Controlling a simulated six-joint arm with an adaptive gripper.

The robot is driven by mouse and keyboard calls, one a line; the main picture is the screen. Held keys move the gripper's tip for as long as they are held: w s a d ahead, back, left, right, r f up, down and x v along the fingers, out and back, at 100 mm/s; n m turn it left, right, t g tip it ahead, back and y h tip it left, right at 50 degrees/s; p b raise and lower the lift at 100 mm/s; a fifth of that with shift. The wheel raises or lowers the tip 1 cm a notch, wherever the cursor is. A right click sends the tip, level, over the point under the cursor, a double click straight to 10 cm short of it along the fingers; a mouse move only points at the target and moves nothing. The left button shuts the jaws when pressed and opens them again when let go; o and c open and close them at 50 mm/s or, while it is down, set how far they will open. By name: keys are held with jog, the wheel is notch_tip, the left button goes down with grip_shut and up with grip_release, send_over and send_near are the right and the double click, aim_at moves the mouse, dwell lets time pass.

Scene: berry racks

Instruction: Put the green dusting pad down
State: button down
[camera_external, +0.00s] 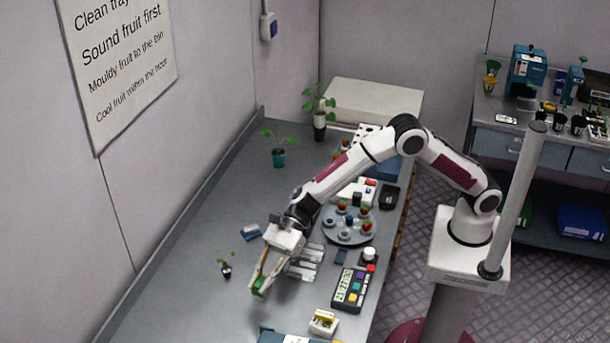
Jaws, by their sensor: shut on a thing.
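The green dusting pad (259,286) shows as a small green patch at the lower end of my gripper (264,277). My gripper reaches over the left part of the grey bench and is shut on the pad. The jaws hide part of the pad. I cannot tell from this view whether the pad touches the bench top or hangs just above it.
A round grey tray (350,237) with red berries stands right of my gripper. A keypad box (350,289) and a small white-and-yellow box (323,322) sit nearer the front. A small dark potted plant (227,270) stands to the left. Bare bench (190,290) lies beyond it.

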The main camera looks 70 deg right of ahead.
jog(key=w+d+m+t+h, duration=0.1)
jog(key=w+d+m+t, duration=0.1)
jog(key=w+d, duration=0.8)
jog(key=w+d+m+t+h, duration=0.2)
jog(key=w+d+m+t, duration=0.15)
jog(key=d, duration=1.25)
jog(key=w+d+m+t+h, duration=0.1)
jog(key=w+d+m+t, duration=0.1)
jog(key=w+d, duration=0.8)
jog(key=d+m+t+h, duration=0.1)
jog(key=d+m+h, duration=0.3)
jog(key=d, duration=1.8)
jog(key=s+d+m+t+h, duration=0.1)
jog(key=d+m+h, duration=0.3)
jog(key=d, duration=1.8)
jog(key=shift+s+r+t+h, duration=0.15)
jog(key=shift+s+t+h, duration=0.1)
jog(key=shift+t+h, duration=0.5)
jog(key=shift+f, duration=3.15)
jog(key=shift+f, duration=0.15)
